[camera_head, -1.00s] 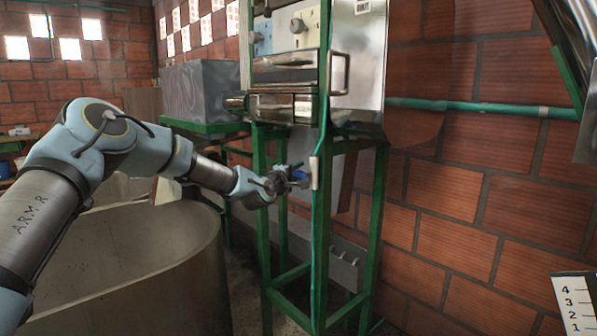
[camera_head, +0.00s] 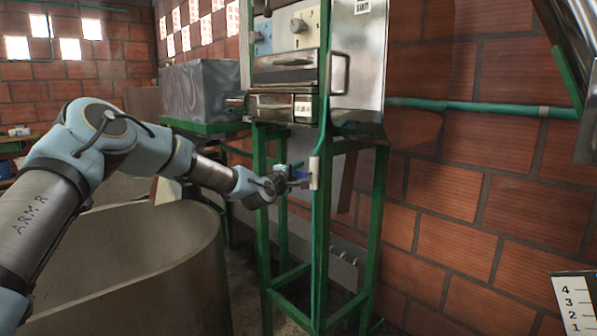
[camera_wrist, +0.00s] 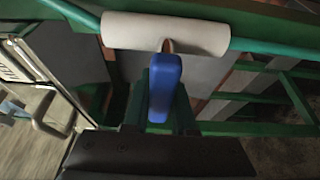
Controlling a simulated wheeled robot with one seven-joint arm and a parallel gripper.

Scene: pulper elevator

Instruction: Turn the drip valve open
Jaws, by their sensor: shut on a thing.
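The drip valve has a white body (camera_head: 314,172) on the thin green pipe at the front of the green stand. In the wrist view the white body (camera_wrist: 185,35) lies across the top, with the blue handle (camera_wrist: 165,88) below it on a short brown stem. My gripper (camera_head: 300,181) reaches the valve from the left. In the wrist view my dark gripper (camera_wrist: 163,118) is shut on the blue handle, one finger on each side. The handle's near end is hidden between the fingers.
A green metal stand (camera_head: 378,225) carries a metal machine (camera_head: 355,60) above the valve. A large round tank (camera_head: 140,265) stands at the lower left. A brick wall (camera_head: 480,195) lies behind, with a green pipe (camera_head: 470,106) along it.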

